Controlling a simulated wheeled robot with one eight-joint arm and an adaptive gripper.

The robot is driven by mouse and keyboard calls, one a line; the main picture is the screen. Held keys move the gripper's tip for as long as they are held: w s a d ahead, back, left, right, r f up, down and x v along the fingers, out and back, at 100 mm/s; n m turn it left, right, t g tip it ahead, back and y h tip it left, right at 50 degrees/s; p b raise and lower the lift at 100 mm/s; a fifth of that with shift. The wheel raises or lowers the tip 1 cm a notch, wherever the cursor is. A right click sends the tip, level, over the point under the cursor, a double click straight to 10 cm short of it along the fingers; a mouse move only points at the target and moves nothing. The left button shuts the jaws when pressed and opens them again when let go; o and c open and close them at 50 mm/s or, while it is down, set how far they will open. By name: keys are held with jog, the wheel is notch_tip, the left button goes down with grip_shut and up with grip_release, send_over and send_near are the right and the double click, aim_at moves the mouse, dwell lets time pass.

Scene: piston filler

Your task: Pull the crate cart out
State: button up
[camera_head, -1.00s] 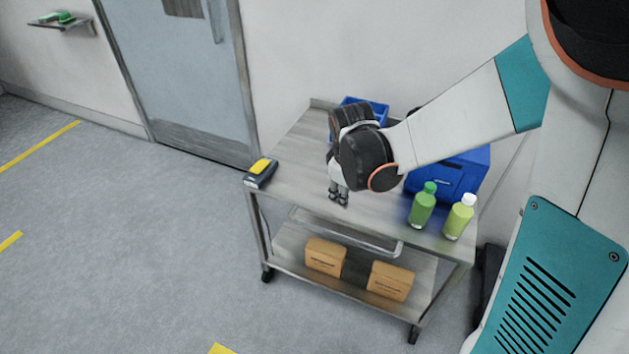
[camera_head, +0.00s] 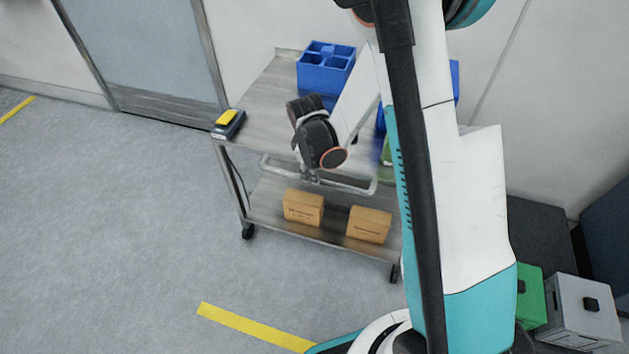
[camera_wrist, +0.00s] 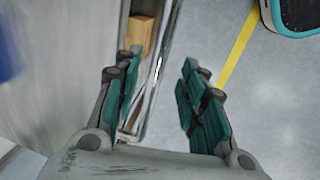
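The cart (camera_head: 262,118) is a grey metal trolley with two shelves, castors and a bar handle (camera_head: 350,187) along its near side. A blue divided crate (camera_head: 325,76) stands on its top; another blue crate is mostly hidden behind my arm. My gripper (camera_head: 309,179) is over the near edge, at the handle. In the wrist view, my gripper (camera_wrist: 160,100) is open, with the handle (camera_wrist: 152,82) passing between its two teal fingers in the picture. I see no clear contact.
A yellow-topped device (camera_head: 229,123) sits on the cart's left corner. Two cardboard boxes (camera_head: 303,207) (camera_head: 369,224) rest on the lower shelf. Grey floor with a yellow line (camera_head: 255,328) is free in front and left. Green (camera_head: 530,297) and grey (camera_head: 580,310) boxes stand right.

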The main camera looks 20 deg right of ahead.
jog(key=f, duration=0.1)
jog(key=f+b, duration=0.1)
jog(key=f, duration=0.3)
jog(key=shift+w+d, duration=0.3)
jog(key=shift+w, duration=0.1)
jog(key=shift+r, duration=0.1)
grip_shut()
